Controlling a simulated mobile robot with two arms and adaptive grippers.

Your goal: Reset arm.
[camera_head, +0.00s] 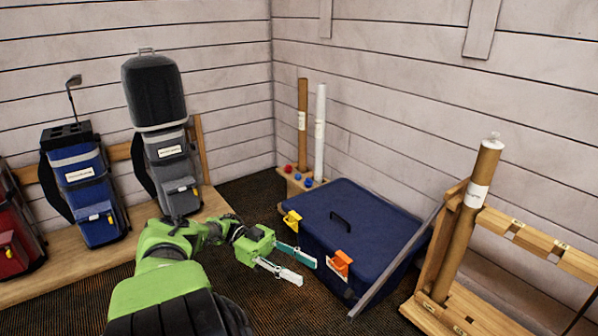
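My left arm is green and black and comes in from the bottom left. My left gripper (301,272) is open, its two light fingers apart with nothing between them. It points right, in front of the blue case (345,205), close to the case's front side. I cannot tell if a finger touches the case. My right gripper is not in view.
The case is shut, with an orange latch (341,262) and a yellow latch (292,221). A wooden rack (565,250) with a brown tube (466,220) stands right. Golf bags in blue (85,195), grey (172,170) and red (14,235) stand left. Two tubes stand in the corner.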

